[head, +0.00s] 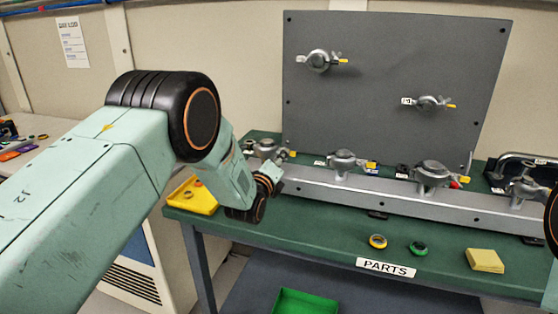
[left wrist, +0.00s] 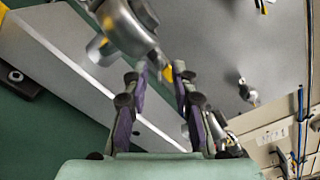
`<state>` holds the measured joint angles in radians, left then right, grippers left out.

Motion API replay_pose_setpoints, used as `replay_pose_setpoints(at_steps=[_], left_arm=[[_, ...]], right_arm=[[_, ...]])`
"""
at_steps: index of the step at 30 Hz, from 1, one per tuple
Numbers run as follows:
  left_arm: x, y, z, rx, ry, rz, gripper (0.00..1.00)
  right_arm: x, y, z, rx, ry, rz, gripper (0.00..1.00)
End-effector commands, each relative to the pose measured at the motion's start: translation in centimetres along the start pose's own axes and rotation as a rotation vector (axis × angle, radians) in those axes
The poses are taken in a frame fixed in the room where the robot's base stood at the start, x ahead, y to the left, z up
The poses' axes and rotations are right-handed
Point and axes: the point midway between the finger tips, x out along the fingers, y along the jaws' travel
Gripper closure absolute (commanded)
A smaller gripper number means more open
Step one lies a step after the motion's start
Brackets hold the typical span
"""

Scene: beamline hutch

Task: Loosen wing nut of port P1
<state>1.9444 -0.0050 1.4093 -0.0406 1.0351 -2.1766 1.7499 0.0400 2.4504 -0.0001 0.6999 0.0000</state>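Several metal clamps sit on the grey rail (head: 330,190). The leftmost clamp (head: 265,148) is partly hidden by my left arm. My left gripper (head: 272,178) is beside it, its fingers hard to make out in the head view. In the left wrist view the two fingers of my left gripper (left wrist: 159,72) are apart. A clamp (left wrist: 128,25) is just beyond them, with a small yellow-tipped part (left wrist: 167,72) seen between the fingertips; I cannot tell whether they touch it. No P1 label is legible. My right gripper is not in view.
A grey upright panel (head: 395,60) bears two more clamps. On the green bench (head: 310,225) are a yellow tray (head: 195,200), a yellow ring (head: 377,241), a green ring (head: 418,248) and a yellow pad (head: 485,260). A green bin (head: 305,302) is below. The bench front is mostly clear.

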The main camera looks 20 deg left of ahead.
Motion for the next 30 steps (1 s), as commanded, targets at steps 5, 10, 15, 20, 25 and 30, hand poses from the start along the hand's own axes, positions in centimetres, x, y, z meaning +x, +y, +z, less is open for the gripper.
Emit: replay_pose_setpoints(at_steps=[5,10,15,20,25,30], left_arm=[[0.01,-0.01,-0.04,0.0,0.0,-0.001,0.76],[0.0,-0.02,-0.02,0.0,0.0,-0.001,0.91],[0.0,-0.03,0.0,0.0,0.0,-0.001,1.0],[0.0,-0.05,0.01,0.0,-0.001,-0.002,1.0],[0.01,-0.07,-0.04,0.0,0.001,-0.002,1.0],[0.01,-0.08,-0.06,-0.019,0.001,-0.002,1.0]], right_arm=[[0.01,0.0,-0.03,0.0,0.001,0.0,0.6],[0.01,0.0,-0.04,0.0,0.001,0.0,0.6],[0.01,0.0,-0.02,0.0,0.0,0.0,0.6],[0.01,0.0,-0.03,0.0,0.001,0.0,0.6],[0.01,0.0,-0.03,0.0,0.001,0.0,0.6],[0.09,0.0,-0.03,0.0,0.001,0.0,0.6]])
